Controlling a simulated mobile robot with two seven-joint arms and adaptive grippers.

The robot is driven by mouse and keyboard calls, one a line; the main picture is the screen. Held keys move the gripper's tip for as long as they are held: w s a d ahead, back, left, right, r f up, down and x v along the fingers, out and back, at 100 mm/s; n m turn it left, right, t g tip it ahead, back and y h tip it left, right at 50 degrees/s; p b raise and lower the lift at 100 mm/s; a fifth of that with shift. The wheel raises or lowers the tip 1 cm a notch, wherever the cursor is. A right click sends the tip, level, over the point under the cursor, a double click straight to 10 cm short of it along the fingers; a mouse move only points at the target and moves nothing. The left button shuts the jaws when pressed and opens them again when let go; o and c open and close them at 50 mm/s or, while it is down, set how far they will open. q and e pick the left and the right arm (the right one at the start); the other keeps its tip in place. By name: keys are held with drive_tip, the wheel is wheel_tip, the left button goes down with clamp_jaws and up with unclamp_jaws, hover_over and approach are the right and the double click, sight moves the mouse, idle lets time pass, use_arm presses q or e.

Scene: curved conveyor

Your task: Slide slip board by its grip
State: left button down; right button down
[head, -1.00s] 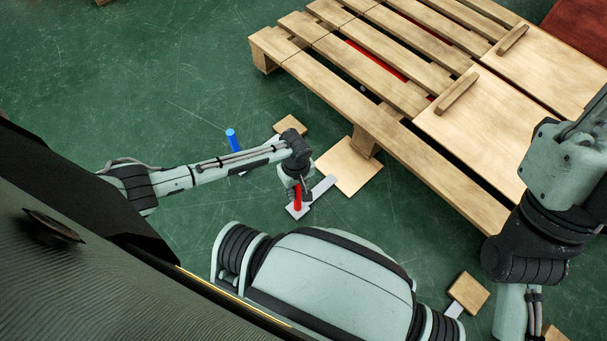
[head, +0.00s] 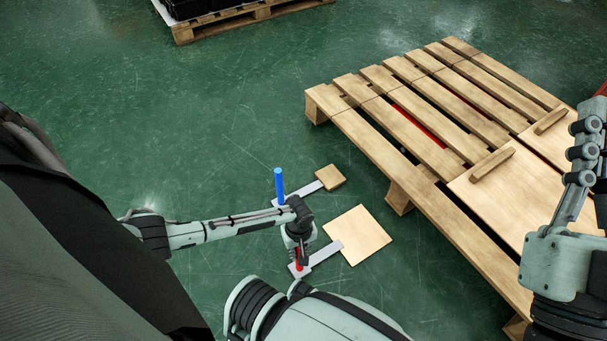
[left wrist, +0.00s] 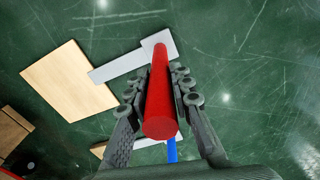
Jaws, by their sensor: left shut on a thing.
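The slip board is a square wooden plate (head: 358,235) lying flat on the green floor. A grey strip (head: 326,252) runs from its left edge to a small grey pad with an upright red grip (head: 299,264). My left gripper (head: 300,254) is shut on the red grip. In the left wrist view, the red grip (left wrist: 160,95) stands between my left gripper's fingers (left wrist: 162,100), with the strip (left wrist: 117,66) and the wooden plate (left wrist: 70,82) to its left.
A wooden pallet (head: 345,119) with two handled boards (head: 487,190) stands right of the plate. A smaller wooden square (head: 330,177) with a grey strip and blue upright grip (head: 279,184) lies beyond. Another loaded pallet (head: 250,16) is far back. Floor at left is open.

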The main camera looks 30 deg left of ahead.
use_arm(q)
drive_tip(key=shift+s+a, duration=0.15)
drive_tip(key=shift+s, duration=0.15)
drive_tip(key=c, duration=1.3)
unclamp_jaws()
drive_tip(key=shift+o, duration=0.2)
wheel_tip(320, 180, up, 12)
